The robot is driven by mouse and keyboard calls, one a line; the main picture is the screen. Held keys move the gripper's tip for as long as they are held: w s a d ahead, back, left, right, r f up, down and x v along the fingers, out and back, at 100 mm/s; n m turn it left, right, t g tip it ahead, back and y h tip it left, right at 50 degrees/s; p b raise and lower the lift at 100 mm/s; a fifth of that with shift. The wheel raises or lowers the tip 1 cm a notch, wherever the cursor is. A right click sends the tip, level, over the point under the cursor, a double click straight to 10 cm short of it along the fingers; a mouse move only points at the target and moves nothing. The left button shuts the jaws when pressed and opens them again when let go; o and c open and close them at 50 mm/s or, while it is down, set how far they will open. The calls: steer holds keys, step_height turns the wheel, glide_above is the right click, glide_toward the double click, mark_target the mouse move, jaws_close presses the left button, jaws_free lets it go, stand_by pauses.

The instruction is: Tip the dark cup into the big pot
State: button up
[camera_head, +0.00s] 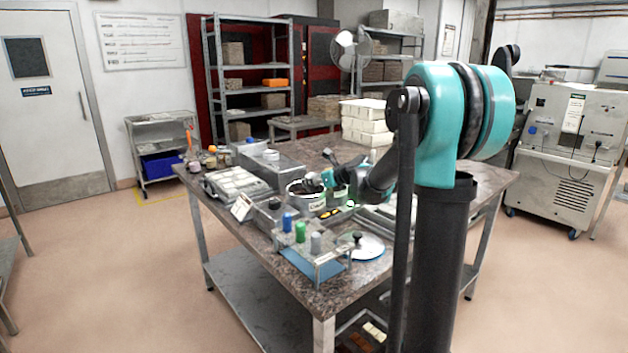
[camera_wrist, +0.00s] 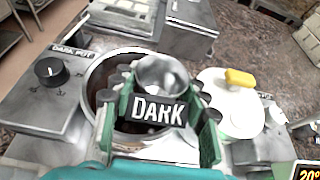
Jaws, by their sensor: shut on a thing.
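In the wrist view a metal cup (camera_wrist: 163,72) with a black DARK label sits between the green fingers of my gripper (camera_wrist: 156,98), which is shut on it. The cup is over the big round pot (camera_wrist: 93,80), whose inside is dark brown. The cup and fingers hide much of the pot's inside. I cannot tell how far the cup is tilted, and no pouring stream shows. In the head view my gripper (camera_head: 328,179) is small beside the pot (camera_head: 304,201) on the table.
A DARK POT sign and a black knob (camera_wrist: 50,71) are left of the pot. A round white item with a yellow block (camera_wrist: 240,78) is at its right. In the head view a bottle rack (camera_head: 318,258) and a knobbed lid (camera_head: 366,247) stand at the table's front.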

steer(key=shift+f, duration=0.1)
steer(key=shift+r, duration=0.2)
steer(key=shift+r, duration=1.35)
